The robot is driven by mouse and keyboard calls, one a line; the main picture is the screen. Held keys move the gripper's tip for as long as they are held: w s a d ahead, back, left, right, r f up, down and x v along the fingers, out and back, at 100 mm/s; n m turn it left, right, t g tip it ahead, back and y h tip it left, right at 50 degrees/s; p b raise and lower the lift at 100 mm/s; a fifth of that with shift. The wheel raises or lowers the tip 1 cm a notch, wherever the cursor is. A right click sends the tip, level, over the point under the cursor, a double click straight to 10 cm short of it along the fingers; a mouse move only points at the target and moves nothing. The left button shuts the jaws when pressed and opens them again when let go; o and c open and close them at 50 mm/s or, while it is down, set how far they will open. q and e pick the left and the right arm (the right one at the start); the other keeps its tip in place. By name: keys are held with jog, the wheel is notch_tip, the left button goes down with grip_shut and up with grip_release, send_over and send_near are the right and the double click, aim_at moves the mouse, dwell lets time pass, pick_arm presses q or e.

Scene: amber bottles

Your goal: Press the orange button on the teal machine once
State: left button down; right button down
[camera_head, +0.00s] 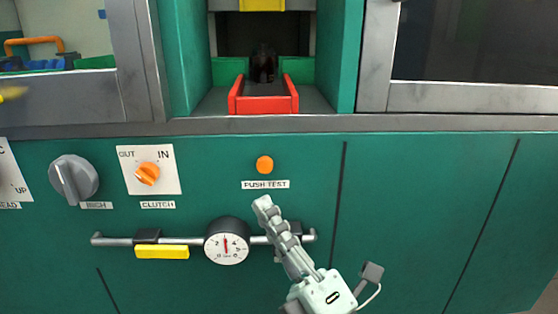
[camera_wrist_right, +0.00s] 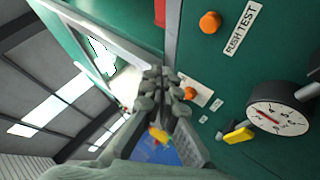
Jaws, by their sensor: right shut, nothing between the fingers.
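The round orange button (camera_head: 264,164) sits on the front panel of the teal machine (camera_head: 420,190), above a "PUSH TEST" label (camera_head: 265,184). In the right wrist view the button (camera_wrist_right: 210,22) shows at the upper right, clear of the fingers. My right gripper (camera_head: 262,202) is shut and empty, its fingertips just below the label in the head view, apart from the button in the picture. In the right wrist view its fingers (camera_wrist_right: 160,75) meet near the middle. The gap between fingertips and panel cannot be told. My left gripper is not in view.
A horizontal rail (camera_head: 109,240) with a round dial (camera_head: 226,241) and a yellow block (camera_head: 162,252) runs below the button, partly behind my right gripper. An orange clutch knob (camera_head: 147,173) and a grey knob (camera_head: 73,178) are to the left. A red-sided chute (camera_head: 264,104) is above.

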aim_at(265, 165)
dwell(0.4)
jog(key=shift+w, duration=4.45)
jog(key=shift+w, duration=0.15)
jog(key=shift+w, duration=0.3)
